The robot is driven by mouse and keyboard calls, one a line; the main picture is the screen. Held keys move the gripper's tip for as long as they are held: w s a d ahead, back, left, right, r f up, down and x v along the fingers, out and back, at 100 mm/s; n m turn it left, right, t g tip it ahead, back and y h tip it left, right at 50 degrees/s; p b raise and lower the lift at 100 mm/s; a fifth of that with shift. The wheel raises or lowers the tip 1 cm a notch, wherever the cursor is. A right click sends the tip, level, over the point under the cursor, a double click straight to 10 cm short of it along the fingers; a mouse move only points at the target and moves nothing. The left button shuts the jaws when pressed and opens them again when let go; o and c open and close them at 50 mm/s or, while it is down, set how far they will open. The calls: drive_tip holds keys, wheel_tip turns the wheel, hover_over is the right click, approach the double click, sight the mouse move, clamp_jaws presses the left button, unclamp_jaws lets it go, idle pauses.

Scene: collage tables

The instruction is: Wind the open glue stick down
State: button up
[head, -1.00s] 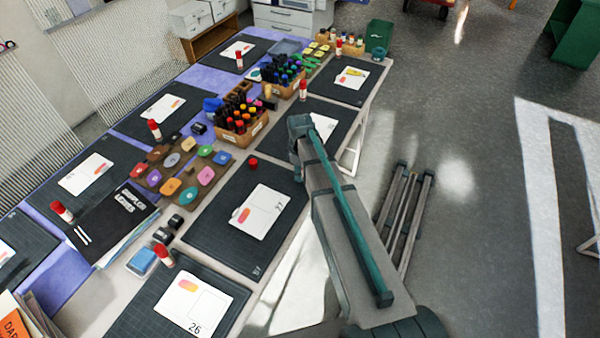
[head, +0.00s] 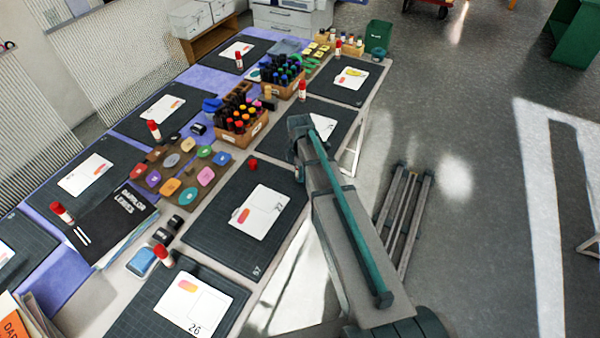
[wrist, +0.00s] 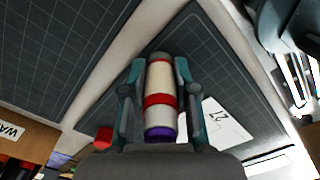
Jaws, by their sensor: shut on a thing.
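In the wrist view my gripper (wrist: 160,72) is shut on a glue stick (wrist: 159,82), with one finger on each side. The stick has a white body, a red band and a purple end (wrist: 160,133) that points toward my palm. The purple looks like exposed glue, but how far it stands out is hard to tell. A loose red cap (head: 253,164) lies on the dark mat (head: 230,195) near card 27 (head: 260,212); the cap also shows in the wrist view (wrist: 104,137). In the head view my arm hides the gripper and held stick.
Capped glue sticks stand at other places, such as one at the near mat (head: 165,257) and one beyond my arm (head: 303,90). Open floor lies to the right.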

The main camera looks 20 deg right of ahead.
drive_tip(key=n, duration=0.7)
drive_tip(key=shift+w, duration=0.1)
drive_tip(key=n, duration=0.3)
drive_tip(key=shift+n, duration=2.2)
drive_tip(key=shift+a, duration=0.1)
drive_tip(key=o, duration=1.1)
drive_tip(key=shift+o, duration=0.2)
drive_tip(key=o, duration=0.5)
drive_tip(key=shift+r, duration=0.1)
